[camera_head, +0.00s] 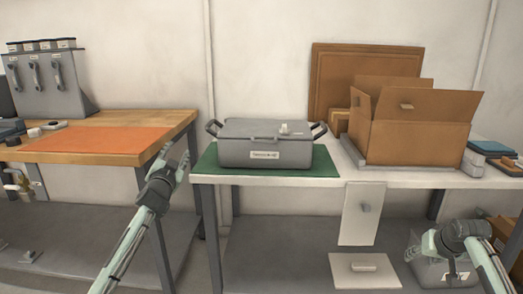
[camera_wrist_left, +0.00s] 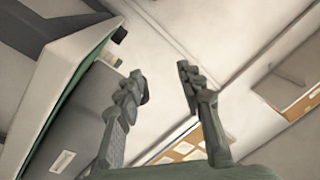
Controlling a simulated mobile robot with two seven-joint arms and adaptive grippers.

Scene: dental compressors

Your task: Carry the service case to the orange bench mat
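The service case (camera_head: 262,148) is a grey lidded box with dark handles at both ends and a white front label. It sits on a green mat (camera_head: 325,168) on the white table, and its grey side shows at the left of the left wrist view (camera_wrist_left: 82,122). The orange bench mat (camera_head: 95,140) lies flat and bare on the wooden bench to the left. My left gripper (camera_head: 178,158) is open and empty, left of the case and apart from it; its spread fingers show in the left wrist view (camera_wrist_left: 160,80). My right gripper (camera_head: 428,243) is low at the right; its fingers are unclear.
An open cardboard box (camera_head: 420,140) stands right of the case on the white table (camera_head: 390,179). A grey dispenser (camera_head: 48,85) and small items are on the wooden bench (camera_head: 165,125). A gap separates bench and table. A labelled grey container (camera_head: 430,272) is below, behind my right gripper.

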